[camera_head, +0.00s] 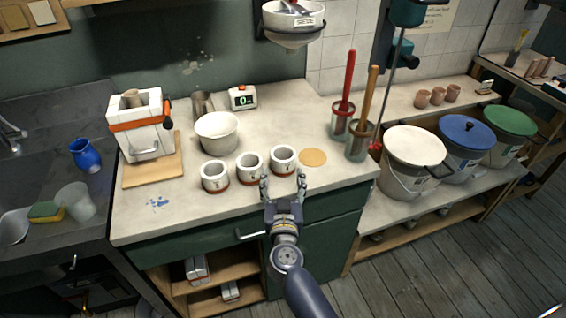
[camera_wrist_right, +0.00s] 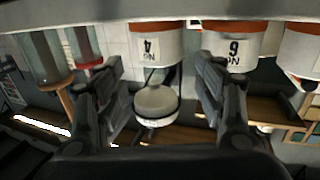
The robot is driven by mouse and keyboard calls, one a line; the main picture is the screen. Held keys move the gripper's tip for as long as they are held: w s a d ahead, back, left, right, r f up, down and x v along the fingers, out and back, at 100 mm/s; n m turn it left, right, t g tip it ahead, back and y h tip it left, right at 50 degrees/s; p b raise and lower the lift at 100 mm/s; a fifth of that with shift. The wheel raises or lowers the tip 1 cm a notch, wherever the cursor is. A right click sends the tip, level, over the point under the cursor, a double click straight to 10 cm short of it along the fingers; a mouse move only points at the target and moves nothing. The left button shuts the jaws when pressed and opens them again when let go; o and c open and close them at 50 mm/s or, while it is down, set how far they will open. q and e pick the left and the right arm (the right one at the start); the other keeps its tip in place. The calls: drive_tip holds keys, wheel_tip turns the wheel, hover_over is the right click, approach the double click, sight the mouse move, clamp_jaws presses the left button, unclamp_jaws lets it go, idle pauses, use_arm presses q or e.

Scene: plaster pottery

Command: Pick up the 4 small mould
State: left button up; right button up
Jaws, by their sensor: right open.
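Three small white moulds with orange-brown bands stand in a row on the worktop. The right-hand mould (camera_head: 283,160) is just beyond my right gripper (camera_head: 283,183), which is open and empty at the worktop's front edge. In the upside-down right wrist view, this mould (camera_wrist_right: 158,40) carries a label that looks like 4, and it lies ahead between the spread fingers (camera_wrist_right: 160,82). The middle mould (camera_head: 249,167) has another number, hard to read for certain. The left mould (camera_head: 214,177) is furthest from the gripper. My left gripper is not in view.
A white bowl (camera_head: 217,133) stands behind the moulds, and a tan disc (camera_head: 313,158) lies to their right. A strapped plaster mould (camera_head: 140,120) is at the left. The worktop's front left is mostly clear.

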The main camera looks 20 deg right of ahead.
approach(283, 148)
drive_tip(key=shift+x, duration=0.95)
drive_tip(key=b+x, duration=0.1)
drive_tip(key=x, duration=0.4)
drive_tip(key=shift+w, duration=0.15)
drive_tip(key=shift+r, duration=0.1)
drive_tip(key=c, duration=0.9)
drive_tip(key=shift+r, duration=0.1)
